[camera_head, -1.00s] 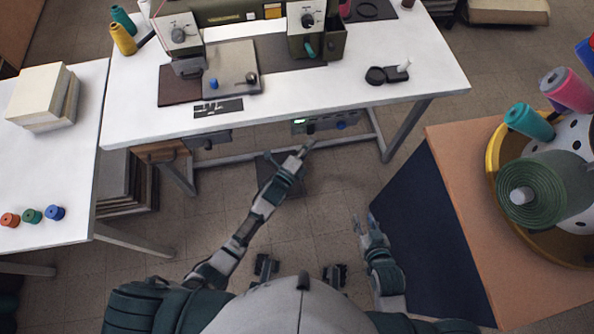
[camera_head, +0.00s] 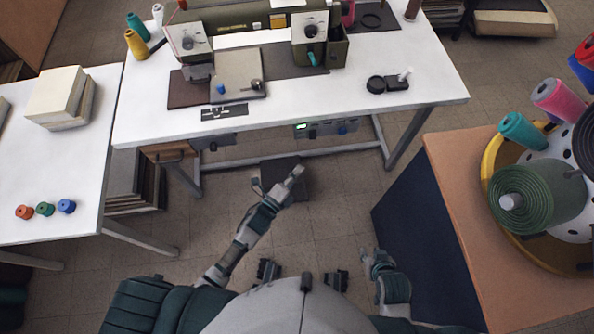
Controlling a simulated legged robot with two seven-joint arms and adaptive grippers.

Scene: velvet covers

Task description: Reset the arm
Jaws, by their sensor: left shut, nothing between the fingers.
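My left arm reaches forward from the lower left over the open floor. Its gripper (camera_head: 297,172) is shut and empty, in front of the white sewing table and below its front edge in the picture. My right gripper (camera_head: 371,256) is held low, close to my body, left of the dark side panel of the wooden table. Its fingers are small and dim here, and I cannot tell how far apart they are. I see nothing held in it.
The white sewing table (camera_head: 290,109) with a machine stands ahead. A white side table (camera_head: 60,170) with several small spools is at left. A wooden table (camera_head: 470,195) with a yellow round tray (camera_head: 491,162) of rolls is at right.

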